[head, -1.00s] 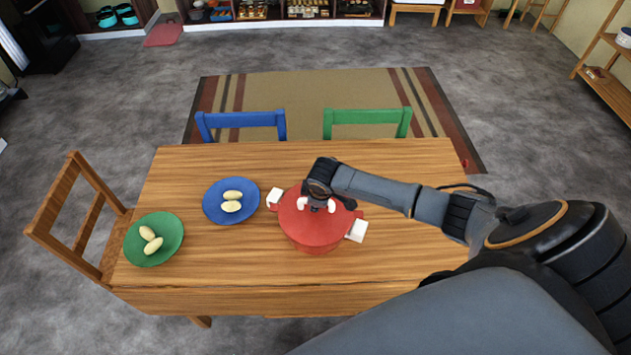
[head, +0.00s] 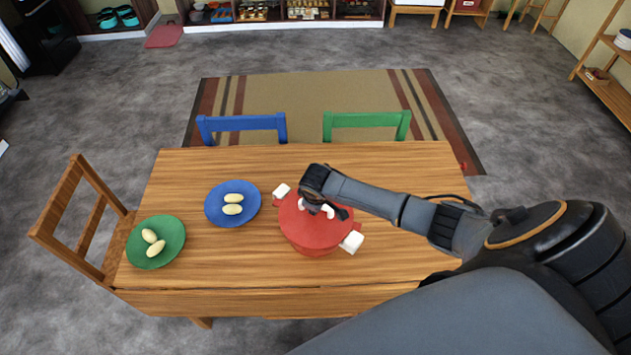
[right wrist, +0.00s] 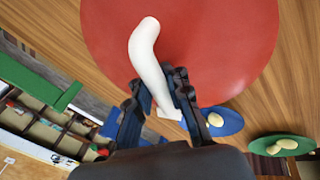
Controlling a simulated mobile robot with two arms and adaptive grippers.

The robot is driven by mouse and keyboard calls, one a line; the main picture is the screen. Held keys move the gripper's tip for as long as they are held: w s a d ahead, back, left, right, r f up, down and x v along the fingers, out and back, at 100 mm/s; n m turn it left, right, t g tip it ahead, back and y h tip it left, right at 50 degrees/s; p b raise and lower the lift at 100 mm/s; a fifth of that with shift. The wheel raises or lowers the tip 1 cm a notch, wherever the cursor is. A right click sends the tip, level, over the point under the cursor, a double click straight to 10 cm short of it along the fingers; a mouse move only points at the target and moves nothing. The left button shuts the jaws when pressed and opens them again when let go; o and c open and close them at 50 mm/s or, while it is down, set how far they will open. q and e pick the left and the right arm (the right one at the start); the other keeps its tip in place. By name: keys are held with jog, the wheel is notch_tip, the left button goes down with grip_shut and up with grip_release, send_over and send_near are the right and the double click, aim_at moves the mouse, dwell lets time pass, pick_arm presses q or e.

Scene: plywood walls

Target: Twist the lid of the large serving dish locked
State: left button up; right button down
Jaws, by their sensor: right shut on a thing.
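The large serving dish (head: 312,246) is red and stands near the middle of the table. Its red lid (head: 300,222) is on top, with white side grips (head: 351,241) at upper left and lower right. A white curved handle (right wrist: 146,55) rises from the lid in the right wrist view. My right gripper (head: 322,209) is over the lid, shut on this handle; its fingers (right wrist: 160,92) lie on both sides of it. The gripper hides part of the lid in the head view. My left gripper is not in view.
The wooden table (head: 400,270) holds a blue plate (head: 214,212) and a green plate (head: 136,251), each with two pale oval pieces. A wooden chair (head: 75,205) stands left; blue (head: 240,123) and green (head: 365,119) chairs stand at the far side. The table's right part is clear.

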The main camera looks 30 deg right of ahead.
aim_at(317, 223)
jog(key=c, duration=1.2)
grip_release()
jog(key=shift+o, duration=0.2)
jog(key=shift+r, duration=0.1)
jog(key=v, duration=1.2)
